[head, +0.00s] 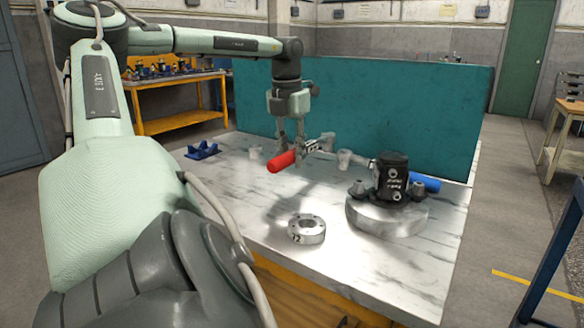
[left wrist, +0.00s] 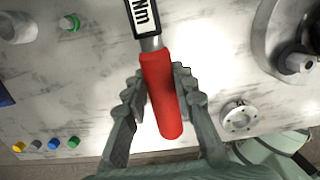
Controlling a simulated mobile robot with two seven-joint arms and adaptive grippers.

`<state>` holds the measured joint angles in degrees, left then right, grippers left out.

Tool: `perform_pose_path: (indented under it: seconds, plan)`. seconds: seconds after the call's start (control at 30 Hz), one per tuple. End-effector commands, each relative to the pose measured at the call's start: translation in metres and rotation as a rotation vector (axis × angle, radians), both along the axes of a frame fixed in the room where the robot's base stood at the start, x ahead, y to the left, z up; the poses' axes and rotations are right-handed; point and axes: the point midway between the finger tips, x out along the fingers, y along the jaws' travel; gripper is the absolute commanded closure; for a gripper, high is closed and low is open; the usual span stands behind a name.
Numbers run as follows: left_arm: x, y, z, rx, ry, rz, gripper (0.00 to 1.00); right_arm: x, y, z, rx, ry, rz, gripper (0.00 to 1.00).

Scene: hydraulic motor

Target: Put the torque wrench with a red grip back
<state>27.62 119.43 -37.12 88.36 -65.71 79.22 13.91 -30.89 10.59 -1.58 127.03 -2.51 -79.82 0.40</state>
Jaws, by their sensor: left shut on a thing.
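The torque wrench with a red grip (head: 281,161) is held over the marble-topped table in the head view. Its red grip (left wrist: 161,95) and a white "Nm" label show in the left wrist view. My left gripper (head: 291,152) points down, with its fingers (left wrist: 158,90) on both sides of the grip. It is shut on the wrench. In the head view the wrench extends right from the fingers, towards the dark motor (head: 392,175); I cannot tell whether its far end touches anything. My right gripper is not in view.
The motor stands on a round metal base (head: 385,217). A blue cylinder (head: 426,182) lies behind it. A metal ring (head: 306,229) sits in front. A blue holder (head: 202,150) is at the table's left. A teal panel (head: 400,110) closes the back. The table's front-left area looks clear.

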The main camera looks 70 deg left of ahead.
Motion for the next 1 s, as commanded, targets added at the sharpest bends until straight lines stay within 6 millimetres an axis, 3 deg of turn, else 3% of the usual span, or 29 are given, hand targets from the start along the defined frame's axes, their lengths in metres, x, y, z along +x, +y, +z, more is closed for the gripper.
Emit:
perform_pose_path:
  seconds: [0.3, 0.77, 0.8, 0.93, 1.0]
  plan:
    - [0.001, 0.000, -0.036, 0.001, -0.003, 0.000, 1.00, 0.000, 0.000, 0.000, 0.000, -0.001, 0.000, 0.60]
    - [0.000, 0.000, -0.042, 0.002, -0.002, 0.000, 1.00, -0.001, 0.000, 0.002, -0.002, 0.000, -0.001, 0.60]
    - [0.000, 0.000, -0.042, 0.001, 0.001, 0.000, 0.70, -0.001, 0.001, 0.004, -0.002, -0.001, 0.000, 0.60]
    - [0.000, 0.000, -0.042, 0.001, 0.001, 0.000, 0.53, -0.001, 0.001, 0.007, -0.002, -0.003, 0.000, 0.60]
    - [0.000, 0.000, -0.042, 0.001, 0.001, 0.000, 0.53, -0.002, 0.001, 0.007, -0.002, -0.003, 0.000, 0.60]
